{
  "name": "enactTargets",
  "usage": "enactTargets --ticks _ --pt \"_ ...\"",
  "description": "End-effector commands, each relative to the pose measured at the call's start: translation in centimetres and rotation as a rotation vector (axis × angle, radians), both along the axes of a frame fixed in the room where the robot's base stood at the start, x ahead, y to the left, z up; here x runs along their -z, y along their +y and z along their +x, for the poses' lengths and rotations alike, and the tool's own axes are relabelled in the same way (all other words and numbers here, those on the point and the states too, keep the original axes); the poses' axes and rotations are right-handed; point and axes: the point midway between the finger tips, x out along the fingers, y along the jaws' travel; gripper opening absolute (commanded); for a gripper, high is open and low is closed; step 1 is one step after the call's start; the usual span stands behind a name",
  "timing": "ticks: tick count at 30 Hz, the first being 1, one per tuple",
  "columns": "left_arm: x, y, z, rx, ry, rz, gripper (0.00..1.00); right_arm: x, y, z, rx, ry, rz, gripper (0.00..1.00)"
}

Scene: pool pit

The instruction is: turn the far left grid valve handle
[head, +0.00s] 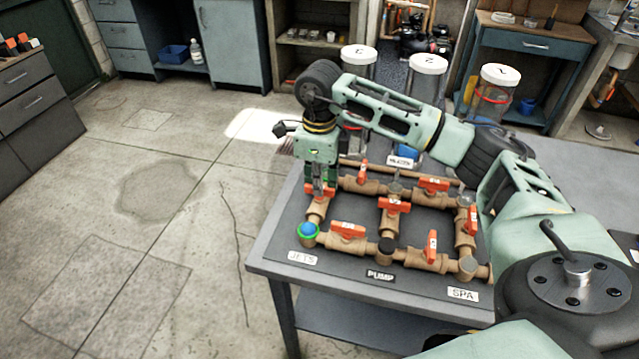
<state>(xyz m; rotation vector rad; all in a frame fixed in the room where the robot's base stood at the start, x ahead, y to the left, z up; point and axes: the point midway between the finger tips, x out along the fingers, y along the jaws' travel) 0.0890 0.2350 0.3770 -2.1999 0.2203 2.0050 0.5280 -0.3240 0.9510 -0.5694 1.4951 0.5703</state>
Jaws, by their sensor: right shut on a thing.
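The pipe grid (372,185) of tan pipes with orange valve handles lies on a dark board on the table. The far left grid valve handle (318,190) is orange and sits on the left side pipe, above the blue ball with a green ring (308,231). My right gripper (320,186) points down from above and is shut on this handle. Its fingers hide part of the handle, so its exact angle is hard to tell. My left gripper is out of view.
Other orange handles stand close by, such as one on the front pipe (347,230) and one in the middle (394,205). Clear canisters with white lids (429,64) stand behind the grid. The floor left of the table is open.

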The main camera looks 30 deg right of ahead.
Motion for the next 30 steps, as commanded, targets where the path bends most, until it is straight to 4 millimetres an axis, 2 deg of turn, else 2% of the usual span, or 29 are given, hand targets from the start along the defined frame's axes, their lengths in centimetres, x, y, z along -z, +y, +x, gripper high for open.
enactTargets --ticks 18,19,24,30 --pt "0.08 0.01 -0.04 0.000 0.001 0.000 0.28 -0.17 -0.10 0.10 0.041 -0.003 -0.001 0.00" --pt "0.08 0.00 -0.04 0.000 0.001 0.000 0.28 -0.17 -0.10 0.10 0.041 -0.003 -0.001 0.12" --pt "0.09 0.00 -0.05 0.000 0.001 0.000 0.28 -0.12 -0.07 0.07 0.039 -0.003 0.000 0.27" --pt "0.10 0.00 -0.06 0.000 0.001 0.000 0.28 -0.06 -0.04 0.03 0.038 -0.001 0.000 0.28"
